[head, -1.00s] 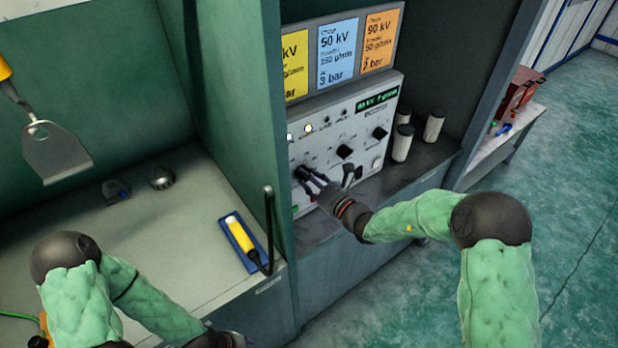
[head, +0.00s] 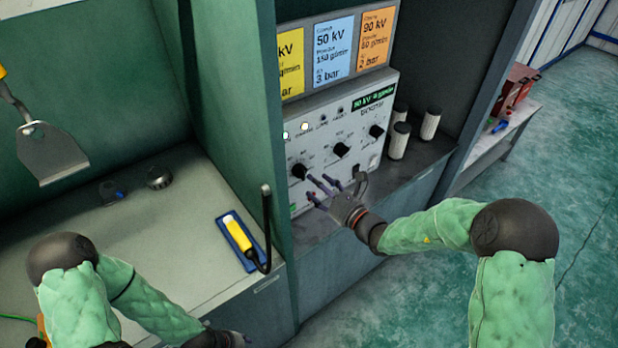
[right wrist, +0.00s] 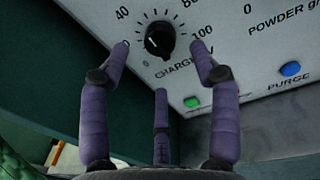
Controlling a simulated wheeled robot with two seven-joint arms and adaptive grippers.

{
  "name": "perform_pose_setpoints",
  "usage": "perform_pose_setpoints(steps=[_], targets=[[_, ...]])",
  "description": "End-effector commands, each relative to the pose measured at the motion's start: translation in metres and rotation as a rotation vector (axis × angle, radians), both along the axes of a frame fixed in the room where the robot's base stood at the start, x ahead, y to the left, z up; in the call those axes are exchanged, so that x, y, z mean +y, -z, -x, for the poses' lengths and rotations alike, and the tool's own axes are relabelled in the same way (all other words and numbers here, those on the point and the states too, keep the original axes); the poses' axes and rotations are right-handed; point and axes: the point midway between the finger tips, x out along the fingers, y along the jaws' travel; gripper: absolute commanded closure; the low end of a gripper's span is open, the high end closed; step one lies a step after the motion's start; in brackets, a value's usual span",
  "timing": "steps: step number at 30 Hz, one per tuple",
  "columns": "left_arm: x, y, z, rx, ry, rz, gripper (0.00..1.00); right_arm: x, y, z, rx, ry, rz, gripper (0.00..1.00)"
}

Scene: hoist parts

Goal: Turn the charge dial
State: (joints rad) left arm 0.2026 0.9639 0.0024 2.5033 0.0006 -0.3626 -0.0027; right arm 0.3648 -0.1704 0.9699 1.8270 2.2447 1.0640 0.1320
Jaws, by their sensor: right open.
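The charge dial (head: 299,171) is a round black knob at the left of the grey control panel (head: 322,171). In the right wrist view the charge dial (right wrist: 159,39) sits above the word CHARGE, with a scale showing 40 and 100. My right gripper (head: 316,187) is open and empty, in front of the panel, below and right of the dial. In the wrist view its fingers stand either side of the dial, apart from it. A green display (head: 373,97) seems to read 90 kV; the rest is blurred. My left gripper (head: 225,339) is only partly seen at the bottom edge.
Two more black knobs (head: 341,149) are on the panel. In the wrist view there are a green button (right wrist: 192,102) and a blue purge button (right wrist: 290,68). Setting cards (head: 336,49) stand above. White canisters (head: 400,140) stand to the right. A green wall divides off the left bench.

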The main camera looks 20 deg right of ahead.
Motion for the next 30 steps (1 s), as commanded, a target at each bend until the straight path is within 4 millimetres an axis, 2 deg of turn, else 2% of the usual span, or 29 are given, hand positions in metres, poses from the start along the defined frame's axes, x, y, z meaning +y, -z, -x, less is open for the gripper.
perform_pose_setpoints(steps=[1,6,12,30], targets=[[0.000,0.000,0.000,0.000,0.000,0.000,0.60,-0.006,0.000,0.011,0.001,0.004,0.001,0.38],[0.000,0.000,0.000,0.000,0.000,0.000,0.60,-0.018,-0.001,0.038,-0.001,0.003,0.001,0.38],[0.000,0.000,0.000,0.000,0.000,0.000,0.60,-0.026,-0.001,0.057,-0.001,0.001,0.001,0.38],[0.000,0.000,0.000,0.000,0.000,0.000,0.60,-0.027,-0.001,0.061,-0.001,-0.001,0.000,0.38]])
